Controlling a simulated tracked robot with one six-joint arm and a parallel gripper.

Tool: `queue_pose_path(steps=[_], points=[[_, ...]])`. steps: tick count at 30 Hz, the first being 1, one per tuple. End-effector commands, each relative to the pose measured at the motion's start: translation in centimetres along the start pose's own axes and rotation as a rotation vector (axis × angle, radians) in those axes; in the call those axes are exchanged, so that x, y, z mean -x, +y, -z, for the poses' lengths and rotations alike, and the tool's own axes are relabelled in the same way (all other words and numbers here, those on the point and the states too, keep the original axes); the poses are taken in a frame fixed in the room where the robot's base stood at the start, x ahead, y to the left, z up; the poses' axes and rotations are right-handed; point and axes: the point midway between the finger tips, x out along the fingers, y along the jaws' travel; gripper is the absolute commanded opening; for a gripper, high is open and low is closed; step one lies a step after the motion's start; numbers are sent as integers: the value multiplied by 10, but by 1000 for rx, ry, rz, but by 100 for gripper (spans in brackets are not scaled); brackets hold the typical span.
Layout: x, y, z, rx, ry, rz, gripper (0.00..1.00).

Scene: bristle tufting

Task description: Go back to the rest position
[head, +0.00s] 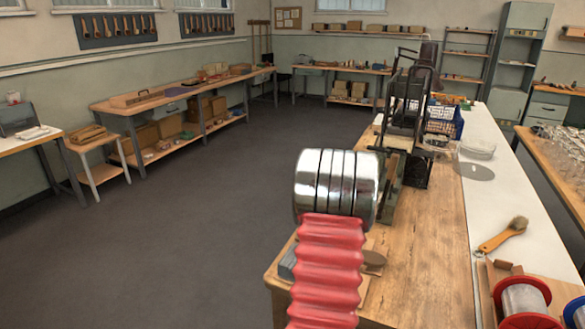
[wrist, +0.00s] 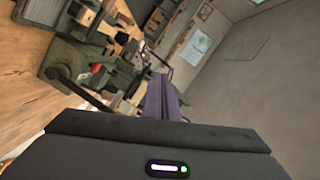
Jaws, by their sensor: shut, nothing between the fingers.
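My gripper (wrist: 163,97) shows in the wrist view as narrow purple-grey fingers, closed together and empty, beyond the dark housing at the bottom of the picture. In the head view my arm rises from the bottom centre as a red ribbed sleeve and a shiny ringed metal joint, in front of the near end of the wooden workbench (head: 420,250). My gripper cannot be made out in that view. A dark metal machine (head: 405,110) stands on the bench just behind the arm.
A brush with an orange handle (head: 497,238) lies on the white right part of the bench. Wire spools (head: 524,300) stand at the near right corner. A blue crate (head: 445,122) is behind the machine. The dark floor (head: 170,240) on the left is clear.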

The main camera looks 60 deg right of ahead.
Motion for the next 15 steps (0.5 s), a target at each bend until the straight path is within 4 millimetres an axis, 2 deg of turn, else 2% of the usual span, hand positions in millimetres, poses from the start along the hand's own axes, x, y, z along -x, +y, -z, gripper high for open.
queue_pose_path(steps=[12, 15], points=[[0, 0, -1, 14, -1, 0, 0], [0, 8, -5, 63, -19, -31, 0]])
